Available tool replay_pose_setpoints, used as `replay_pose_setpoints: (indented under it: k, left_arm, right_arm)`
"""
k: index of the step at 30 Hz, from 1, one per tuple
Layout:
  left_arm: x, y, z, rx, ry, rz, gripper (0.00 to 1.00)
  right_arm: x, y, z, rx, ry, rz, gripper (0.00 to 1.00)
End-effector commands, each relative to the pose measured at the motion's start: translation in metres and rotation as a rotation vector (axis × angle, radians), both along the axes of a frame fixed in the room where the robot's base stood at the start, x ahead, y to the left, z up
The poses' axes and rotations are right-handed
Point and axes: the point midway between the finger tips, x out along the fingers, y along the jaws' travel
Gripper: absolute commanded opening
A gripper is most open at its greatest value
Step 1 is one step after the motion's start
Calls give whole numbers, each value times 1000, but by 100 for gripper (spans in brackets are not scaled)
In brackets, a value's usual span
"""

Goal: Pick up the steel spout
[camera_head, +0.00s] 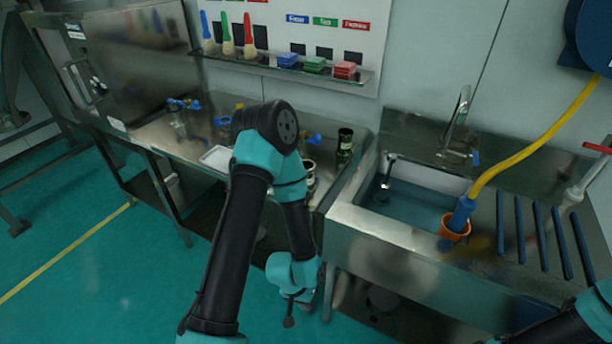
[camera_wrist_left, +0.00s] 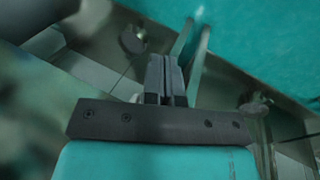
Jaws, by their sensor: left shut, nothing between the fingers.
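I cannot tell for certain which thing is the steel spout. A curved steel tap (camera_head: 460,112) stands behind the sink, and a small shiny metal piece (camera_head: 387,172) shows inside the basin. My left gripper (camera_head: 289,316) hangs low in front of the steel bench, beside the sink's left end. In the left wrist view, its two fingers (camera_wrist_left: 166,68) are together with nothing between them. My right arm shows only at the bottom right corner of the head view, and its gripper is out of the picture.
The steel bench (camera_head: 150,128) carries a white tray (camera_head: 216,158), a dark jar (camera_head: 345,142) and blue-handled tools. Green floor lies open at lower left.

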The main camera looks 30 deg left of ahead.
Motion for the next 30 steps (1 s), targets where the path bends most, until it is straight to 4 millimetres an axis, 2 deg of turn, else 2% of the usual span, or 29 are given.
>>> replay_pose_setpoints:
  k: [10,30]
  left_arm:
    - [0,0,0,0,0,0,1]
    - [0,0,0,0,0,0,65]
  right_arm:
    - [0,0,0,0,0,0,0]
    - [0,0,0,0,0,0,0]
